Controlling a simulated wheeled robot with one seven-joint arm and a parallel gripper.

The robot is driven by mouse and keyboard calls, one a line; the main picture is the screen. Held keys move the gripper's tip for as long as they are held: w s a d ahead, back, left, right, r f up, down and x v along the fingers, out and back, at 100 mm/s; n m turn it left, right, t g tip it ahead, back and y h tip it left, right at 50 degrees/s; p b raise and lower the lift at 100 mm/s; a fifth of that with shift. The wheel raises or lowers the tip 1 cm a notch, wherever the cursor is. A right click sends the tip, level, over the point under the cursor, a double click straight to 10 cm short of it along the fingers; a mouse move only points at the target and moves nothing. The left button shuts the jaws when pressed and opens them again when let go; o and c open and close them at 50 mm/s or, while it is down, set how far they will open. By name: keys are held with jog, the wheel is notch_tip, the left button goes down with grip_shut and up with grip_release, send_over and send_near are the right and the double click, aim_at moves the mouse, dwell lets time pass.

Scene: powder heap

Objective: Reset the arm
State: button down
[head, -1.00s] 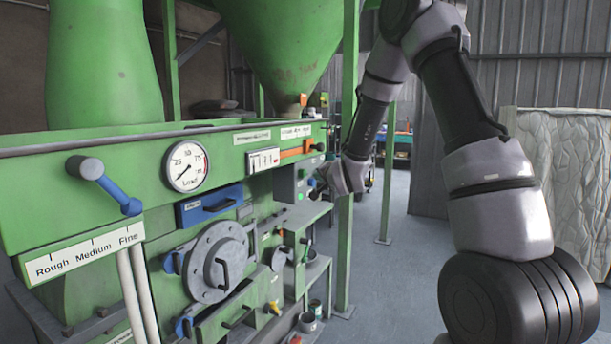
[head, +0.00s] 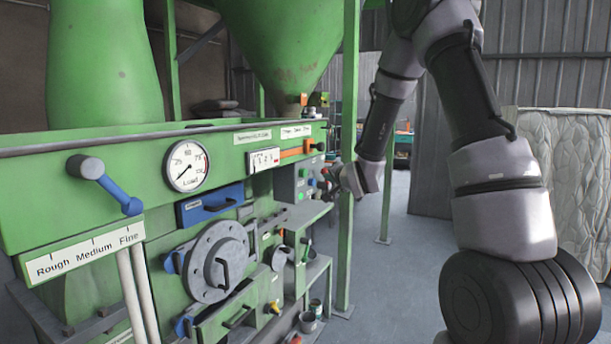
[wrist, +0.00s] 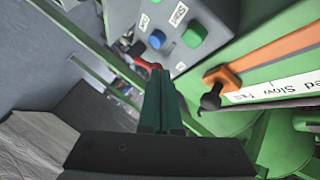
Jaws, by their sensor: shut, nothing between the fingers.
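My arm reaches up and over from the right side of the head view, then down to my gripper (head: 327,184) near the far end of the green machine. In the wrist view my gripper (wrist: 157,72) is shut, with its dark green fingers together and nothing between them. Beyond the fingertips is a grey control box (wrist: 180,28) with green and blue buttons, and a red part (wrist: 146,62) shows right by the tips. I cannot tell whether the fingers touch it.
The green machine (head: 95,212) fills the left, with a dial (head: 187,165), a blue-handled lever (head: 118,190) and a round hatch (head: 215,262). An orange lever (wrist: 222,78) is right of my fingers. A green post (head: 347,130) stands close to my wrist. Floor (head: 400,270) is clear.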

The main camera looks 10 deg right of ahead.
jog(key=s+d+r+n+g+h, duration=0.25)
jog(key=s+d+r, duration=0.25)
jog(key=s+r, duration=0.65)
jog(key=s+r+n+g+y, duration=0.2)
jog(key=s+g, duration=0.3)
jog(key=s, duration=2.1)
jog(key=shift+s+r+n, duration=0.3)
jog(key=shift+n, duration=0.25)
